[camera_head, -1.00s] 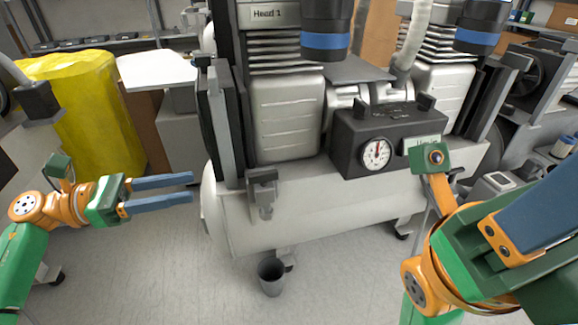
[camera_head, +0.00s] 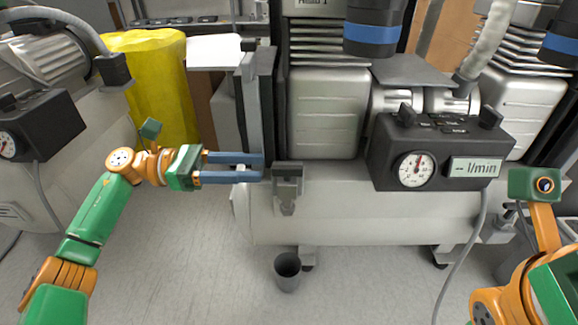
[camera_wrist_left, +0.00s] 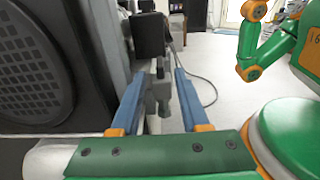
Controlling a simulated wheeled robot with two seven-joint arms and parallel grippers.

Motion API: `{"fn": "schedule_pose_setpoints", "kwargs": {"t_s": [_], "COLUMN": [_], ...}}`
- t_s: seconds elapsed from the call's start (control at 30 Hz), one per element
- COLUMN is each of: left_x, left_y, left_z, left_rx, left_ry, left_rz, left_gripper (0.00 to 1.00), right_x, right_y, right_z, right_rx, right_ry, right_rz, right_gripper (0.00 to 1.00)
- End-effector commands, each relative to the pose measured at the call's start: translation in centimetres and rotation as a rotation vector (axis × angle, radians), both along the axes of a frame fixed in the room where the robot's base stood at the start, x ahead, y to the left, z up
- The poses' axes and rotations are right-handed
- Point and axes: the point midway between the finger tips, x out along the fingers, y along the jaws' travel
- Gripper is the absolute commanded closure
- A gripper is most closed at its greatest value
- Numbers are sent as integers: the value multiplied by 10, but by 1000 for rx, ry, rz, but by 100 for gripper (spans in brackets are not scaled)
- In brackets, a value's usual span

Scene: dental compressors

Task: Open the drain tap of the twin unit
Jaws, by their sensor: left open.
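The twin unit is a white tank (camera_head: 350,225) carrying two ribbed compressor heads. A grey fitting with a short hanging lever, which looks like the drain tap (camera_head: 287,188), sits at the tank's left front. My left gripper (camera_head: 262,167) is open and level, its blue fingers pointing right, tips just left of the tap. In the left wrist view the tap (camera_wrist_left: 160,88) shows between and beyond the open fingers; I cannot tell whether they touch it. Of my right arm only the wrist shows at the lower right; its fingers are out of view.
A grey cup (camera_head: 288,272) stands on the floor below the tap. A black gauge box (camera_head: 440,150) is mounted right of it. A yellow bin (camera_head: 150,85) and another compressor (camera_head: 50,150) are at the left. Floor between is clear.

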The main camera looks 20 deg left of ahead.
Motion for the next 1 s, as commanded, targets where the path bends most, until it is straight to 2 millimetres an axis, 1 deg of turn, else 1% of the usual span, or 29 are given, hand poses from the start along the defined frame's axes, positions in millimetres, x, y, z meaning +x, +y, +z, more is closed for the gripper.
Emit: {"fn": "schedule_pose_setpoints", "kwargs": {"t_s": [0.07,0.13,0.3,0.43,0.53,0.73,0.9,1.0], "left_x": [0,3,12,17,20,20,20,20], "left_y": [-2,-10,-44,-63,-68,-68,-68,-68], "left_z": [-2,-3,-4,-2,-1,0,0,0], "left_rx": [0,-1,-1,0,-1,0,0,0], "left_ry": [0,-1,-4,-2,-1,1,0,0], "left_rz": [-1,-3,-5,-3,0,0,0,0], "left_gripper": [55,55,55,55,55,55,100,100], "right_x": [0,-2,-6,-10,-10,-10,-10,-11], "right_y": [0,0,1,1,1,1,1,1], "right_z": [-2,-5,-13,-15,-15,-14,-14,-14], "right_rx": [0,0,0,1,2,2,2,2], "right_ry": [-1,-5,-20,-30,-32,-32,-32,-32], "right_rz": [0,1,1,2,2,2,2,1], "right_gripper": [50,50,50,50,50,50,50,50]}}
